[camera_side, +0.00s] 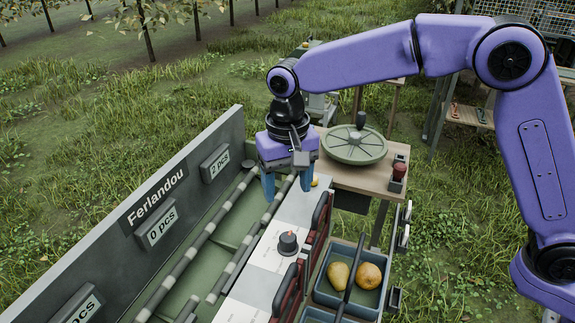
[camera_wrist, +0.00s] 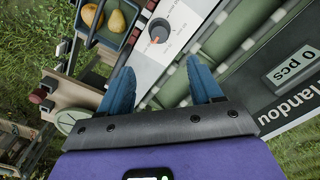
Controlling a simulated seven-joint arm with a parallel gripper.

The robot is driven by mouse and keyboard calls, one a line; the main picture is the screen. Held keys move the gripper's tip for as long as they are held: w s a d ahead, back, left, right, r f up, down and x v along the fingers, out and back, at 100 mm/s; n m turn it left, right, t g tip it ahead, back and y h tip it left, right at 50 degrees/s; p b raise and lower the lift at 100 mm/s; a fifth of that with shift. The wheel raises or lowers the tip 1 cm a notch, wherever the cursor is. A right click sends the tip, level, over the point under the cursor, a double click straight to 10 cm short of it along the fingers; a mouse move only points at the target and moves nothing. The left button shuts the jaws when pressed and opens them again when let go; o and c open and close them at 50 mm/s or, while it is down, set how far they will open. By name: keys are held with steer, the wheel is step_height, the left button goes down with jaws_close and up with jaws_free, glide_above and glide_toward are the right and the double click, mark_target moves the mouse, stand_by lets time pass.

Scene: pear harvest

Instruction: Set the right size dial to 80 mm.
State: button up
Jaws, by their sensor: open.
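A dark round size dial (camera_side: 288,243) with a small red mark stands on a white scale plate of the sorter in the side view. It also shows near the top of the wrist view (camera_wrist: 159,31). I cannot read its scale or tell whether it is the right dial; no other dial is clearly visible. My gripper (camera_side: 287,186) points down above the sorter, behind the dial in the side view and apart from it. Its two blue fingers are spread with nothing between them, as the wrist view shows (camera_wrist: 160,72).
A grey board (camera_side: 155,205) with "0 pcs" and "2 pcs" displays stands along the sorter. Green rollers (camera_side: 205,237) run beside the dial plate. A crate (camera_side: 325,290) holds two pears. Dark red handles (camera_side: 287,288) rise close to the dial. A green wheel (camera_side: 354,145) sits on a wooden table.

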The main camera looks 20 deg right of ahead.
step_height(320, 180, up, 4)
steer(key=shift+f, duration=0.1)
stand_by(0.6)
steer(key=s+d+f+n, duration=0.2)
steer(key=s+d+n, duration=0.4)
steer(key=s+d, duration=0.8)
steer(key=s+d+f+n, duration=0.2)
steer(key=s+d+n, duration=0.4)
steer(key=s+d, duration=0.8)
steer(key=shift+s+d+f+n, duration=0.2)
steer(key=shift+d+f+n, duration=0.1)
steer(key=shift+n, duration=0.1)
